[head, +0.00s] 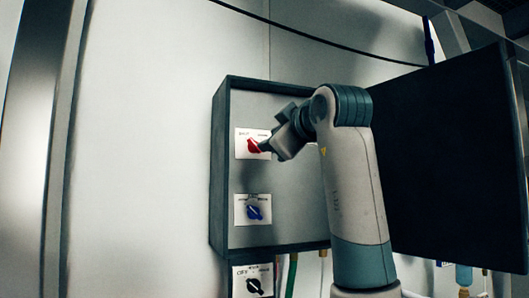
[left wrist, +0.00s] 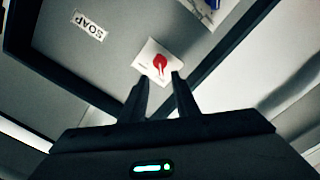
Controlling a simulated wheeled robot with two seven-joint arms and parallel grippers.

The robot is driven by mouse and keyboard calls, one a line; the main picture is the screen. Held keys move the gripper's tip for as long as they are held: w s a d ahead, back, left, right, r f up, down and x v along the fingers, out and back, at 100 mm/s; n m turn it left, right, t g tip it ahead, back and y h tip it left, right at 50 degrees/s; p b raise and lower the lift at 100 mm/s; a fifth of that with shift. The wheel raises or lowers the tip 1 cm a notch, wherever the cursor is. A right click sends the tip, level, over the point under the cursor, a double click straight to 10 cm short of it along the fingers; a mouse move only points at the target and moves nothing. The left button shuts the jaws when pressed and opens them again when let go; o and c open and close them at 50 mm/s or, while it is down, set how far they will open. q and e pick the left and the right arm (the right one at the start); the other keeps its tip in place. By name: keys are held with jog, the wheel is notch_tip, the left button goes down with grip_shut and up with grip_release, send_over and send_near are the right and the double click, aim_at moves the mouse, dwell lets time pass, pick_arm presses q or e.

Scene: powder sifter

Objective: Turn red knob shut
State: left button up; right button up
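The red knob (head: 252,146) is on a white plate at the upper left of the grey panel box. A word that looks like "SHUT" is on the plate's upper left. In the head view my left gripper (head: 265,147) is right beside the knob, at its right side. In the left wrist view the red knob (left wrist: 160,63) sits just past the two fingertips, in line with the gap between them. My left gripper (left wrist: 160,78) is open and empty there. Whether a finger touches the knob I cannot tell. My right gripper is not in view.
A blue knob (head: 254,212) is below the red one, and a black knob (head: 254,286) is under the box. The grey box (head: 285,236) has a raised dark rim. A dark open door (head: 450,150) stands to the right.

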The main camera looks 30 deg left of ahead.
pick_arm(q)
jog(key=b+v, duration=0.3)
jog(key=v, duration=0.5)
jog(key=shift+s+d, duration=0.25)
